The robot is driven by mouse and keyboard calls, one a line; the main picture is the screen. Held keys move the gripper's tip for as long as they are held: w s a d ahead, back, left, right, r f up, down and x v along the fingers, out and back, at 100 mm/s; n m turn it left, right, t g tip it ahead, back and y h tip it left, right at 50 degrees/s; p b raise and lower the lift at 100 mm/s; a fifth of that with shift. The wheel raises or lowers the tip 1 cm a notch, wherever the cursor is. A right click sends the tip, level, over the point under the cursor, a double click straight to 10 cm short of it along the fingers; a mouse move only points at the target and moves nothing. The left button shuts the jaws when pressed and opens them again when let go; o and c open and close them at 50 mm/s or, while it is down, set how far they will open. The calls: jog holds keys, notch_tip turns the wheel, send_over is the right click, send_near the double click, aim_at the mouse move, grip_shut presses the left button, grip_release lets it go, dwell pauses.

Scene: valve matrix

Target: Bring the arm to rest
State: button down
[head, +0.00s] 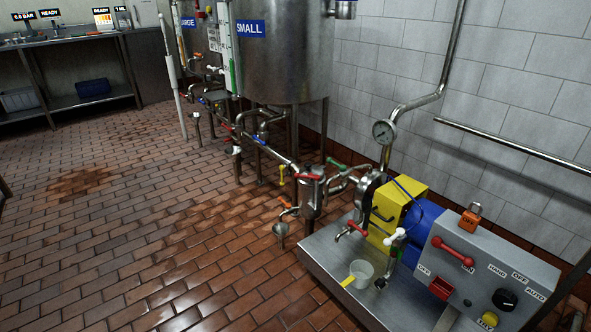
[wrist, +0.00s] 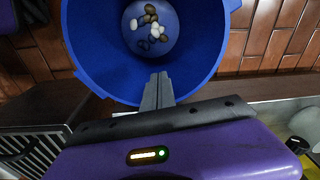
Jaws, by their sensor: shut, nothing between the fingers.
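My gripper (wrist: 158,82) shows only in the wrist view. Its two grey fingers are together with nothing between them. The fingertips overlap the near rim of a blue bucket (wrist: 85,40) in the picture; I cannot tell the height between them. Several small white, brown and dark pieces (wrist: 150,22) lie at the bottom of the bucket. The purple housing below the fingers is part of my arm. In the head view neither my arm nor my gripper shows.
In the head view a steel tank marked SMALL (head: 285,60) stands by the tiled wall, with valves and pipes below. A pump skid (head: 335,285) with a control box (head: 490,265) is at the lower right. The brick floor (head: 130,230) at left is open. A bench (head: 75,45) stands at the back left.

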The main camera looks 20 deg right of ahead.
jog(key=w+d+r+n+t+h, duration=0.1)
jog(key=w+d+r+t+h, duration=0.25)
jog(key=w+r, duration=0.25)
jog(key=a+r+n+t+h, duration=0.1)
jog(key=a+r+n+t, duration=0.4)
jog(key=r, duration=0.4)
jog(key=s+a+r+n+t+y+p, duration=0.1)
jog(key=s+a+r+n+t+y, duration=0.45)
jog(key=s+a+r, duration=1.8)
notch_tip(320, 180, up, 28)
jog(key=d+p, duration=0.1)
jog(key=p, duration=2.5)
jog(key=shift+s+d+p, duration=0.15)
jog(key=shift+s+p, duration=0.1)
jog(key=shift+p, duration=0.15)
jog(key=shift+n, duration=0.25)
